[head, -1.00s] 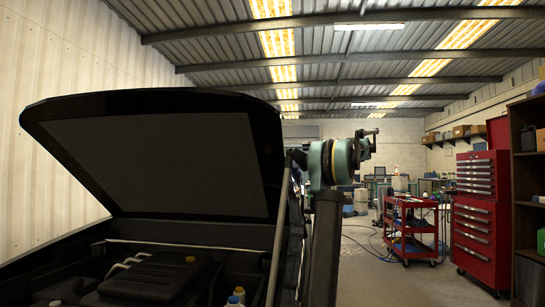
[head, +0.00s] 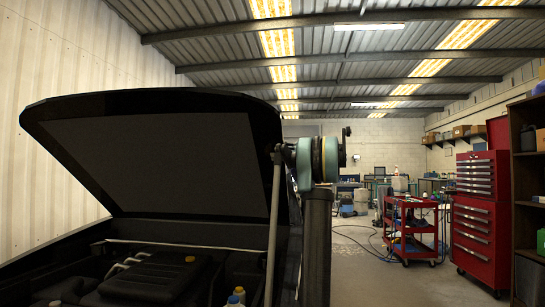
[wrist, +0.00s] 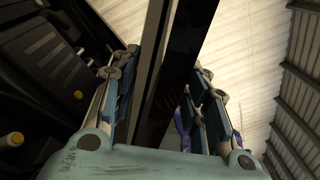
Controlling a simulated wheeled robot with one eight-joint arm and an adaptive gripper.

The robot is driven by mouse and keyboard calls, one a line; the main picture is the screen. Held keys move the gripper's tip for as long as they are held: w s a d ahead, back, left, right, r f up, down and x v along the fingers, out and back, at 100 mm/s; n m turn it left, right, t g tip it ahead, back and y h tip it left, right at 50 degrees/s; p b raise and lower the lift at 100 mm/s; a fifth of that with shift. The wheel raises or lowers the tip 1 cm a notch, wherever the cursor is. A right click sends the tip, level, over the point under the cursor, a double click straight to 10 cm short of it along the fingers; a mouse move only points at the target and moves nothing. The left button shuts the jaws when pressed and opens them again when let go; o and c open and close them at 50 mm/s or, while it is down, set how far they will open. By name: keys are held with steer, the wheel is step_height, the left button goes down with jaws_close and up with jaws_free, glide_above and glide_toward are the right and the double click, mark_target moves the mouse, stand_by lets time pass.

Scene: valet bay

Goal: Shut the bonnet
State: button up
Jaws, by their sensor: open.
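The black bonnet (head: 150,160) stands raised at a steep tilt in the head view, its underside facing me. A slim grey rod (head: 271,230) rises from the engine bay (head: 150,275) near the bonnet's right edge; I cannot tell whether its top touches the bonnet. In the wrist view my gripper (wrist: 165,68) is open, its two fingers apart. A long dark strip, seemingly the bonnet's edge (wrist: 180,70), runs through the view between the fingers; contact is unclear. In the head view my arm stands right of the bonnet and the fingers are not clearly seen.
A red trolley (head: 408,228) and a red tool cabinet (head: 480,215) stand at the right, with a dark shelf (head: 527,200) beside them. A pale corrugated wall (head: 60,60) is at the left. Floor is open between my arm and the trolley, with cables lying on it.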

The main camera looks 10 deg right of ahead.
steer(key=shift+x, duration=1.25)
jaws_close()
